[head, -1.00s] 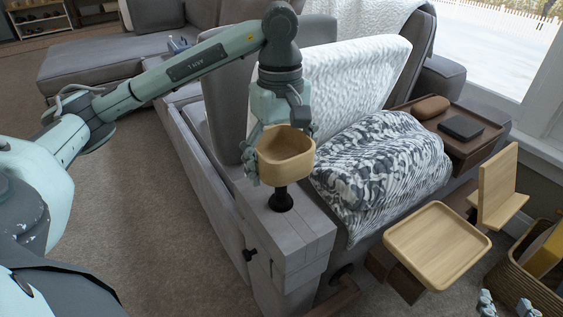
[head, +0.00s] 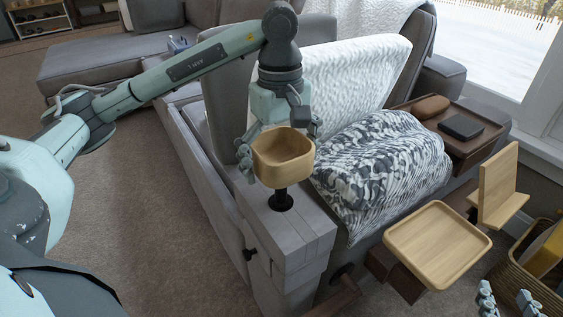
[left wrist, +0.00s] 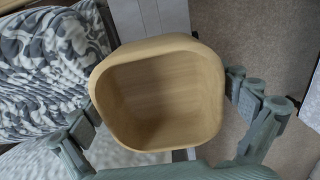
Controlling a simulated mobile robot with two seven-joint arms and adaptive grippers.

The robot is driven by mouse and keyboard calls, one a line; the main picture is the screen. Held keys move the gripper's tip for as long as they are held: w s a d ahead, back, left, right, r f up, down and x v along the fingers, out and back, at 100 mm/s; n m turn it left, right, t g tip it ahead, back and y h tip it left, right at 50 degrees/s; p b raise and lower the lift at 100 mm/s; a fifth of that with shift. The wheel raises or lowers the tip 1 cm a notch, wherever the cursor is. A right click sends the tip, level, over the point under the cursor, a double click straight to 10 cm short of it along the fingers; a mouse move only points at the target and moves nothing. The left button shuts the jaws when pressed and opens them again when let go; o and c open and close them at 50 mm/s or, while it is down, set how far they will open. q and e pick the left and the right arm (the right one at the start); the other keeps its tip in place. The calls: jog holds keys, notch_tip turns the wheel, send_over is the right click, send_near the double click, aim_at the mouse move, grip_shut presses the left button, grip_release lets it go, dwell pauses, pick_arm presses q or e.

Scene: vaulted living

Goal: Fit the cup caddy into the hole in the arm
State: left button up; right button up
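The cup caddy (head: 283,160) is a light wooden, rounded square cup with a dark stem below it. It stands about upright over the top of the grey sofa arm (head: 308,228). The stem's foot meets a dark round spot (head: 281,200) on the arm; the hole is hidden there, and I cannot tell how deep the stem sits. My left gripper (head: 281,145) is over the caddy, its fingers spread on either side. In the left wrist view the caddy (left wrist: 160,95) lies empty between the fingers. My right gripper (head: 507,300) is open and empty at the bottom right.
A wooden tray (head: 437,245) and an upright wooden stand (head: 498,187) are right of the arm. A patterned blanket (head: 380,165) lies on the seat. A dark tray (head: 473,150) holds two small items. A wicker basket (head: 525,283) stands at right.

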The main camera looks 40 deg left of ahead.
pick_arm(q)
notch_tip(320, 180, up, 12)
jog(key=shift+w+a, duration=0.15)
jog(key=shift+a, duration=0.05)
dwell(0.6)
dwell(0.6)
